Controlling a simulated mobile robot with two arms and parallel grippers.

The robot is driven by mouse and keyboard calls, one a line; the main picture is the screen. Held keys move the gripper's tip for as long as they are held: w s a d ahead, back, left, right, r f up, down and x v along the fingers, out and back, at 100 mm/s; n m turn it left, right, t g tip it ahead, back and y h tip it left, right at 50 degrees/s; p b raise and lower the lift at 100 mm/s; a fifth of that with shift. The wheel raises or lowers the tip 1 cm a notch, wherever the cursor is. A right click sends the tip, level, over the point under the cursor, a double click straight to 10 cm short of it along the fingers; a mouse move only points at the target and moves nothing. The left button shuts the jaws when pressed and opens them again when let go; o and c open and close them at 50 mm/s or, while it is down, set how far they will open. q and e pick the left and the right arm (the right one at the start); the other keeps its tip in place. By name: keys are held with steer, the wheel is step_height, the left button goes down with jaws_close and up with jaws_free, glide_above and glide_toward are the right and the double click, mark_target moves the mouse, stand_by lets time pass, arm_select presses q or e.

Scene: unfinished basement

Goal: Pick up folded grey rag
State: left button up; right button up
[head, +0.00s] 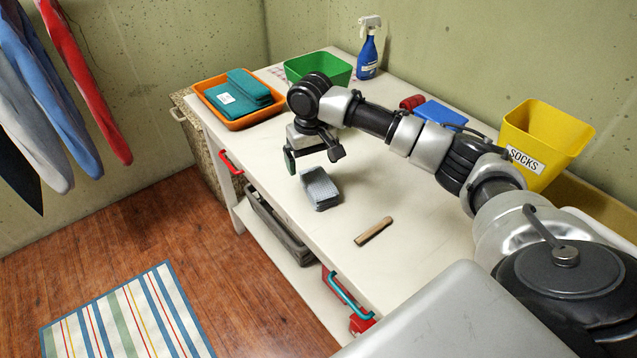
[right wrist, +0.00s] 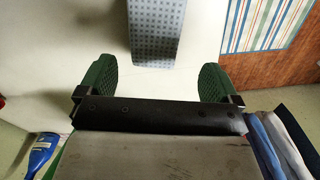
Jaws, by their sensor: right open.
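The folded grey rag (head: 320,188) lies on the white table, near its front edge, in the head view. In the right wrist view the rag (right wrist: 156,30) shows at the top, with a small dotted pattern, between and beyond the fingers. My right gripper (head: 312,160) is open and empty, just behind and above the rag. Its two green-padded fingers (right wrist: 158,80) are spread apart in the right wrist view, and the rag is not between their pads. My left gripper is not in view.
On the white table (head: 290,220) are a wooden piece (head: 373,231), an orange tray (head: 250,120) with teal cloths (head: 240,92), a green bin (head: 335,70), a blue spray bottle (head: 368,52), a blue item (head: 440,114) and a yellow SOCKS bin (head: 545,140). Table around the rag is clear.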

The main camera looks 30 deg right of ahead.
mark_target(316, 177)
steer(key=shift+f, duration=0.5)
steer(key=shift+d+f, duration=0.15)
steer(key=shift+f, duration=0.2)
steer(key=f, duration=0.4)
steer(key=shift+s+d+f, duration=0.15)
steer(key=shift+s+d, duration=0.05)
steer(key=shift+s, duration=0.15)
steer(key=shift+f, duration=0.3)
steer(key=c, duration=1)
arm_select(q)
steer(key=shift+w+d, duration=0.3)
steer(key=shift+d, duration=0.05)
arm_select(e)
steer(key=shift+r, duration=0.15)
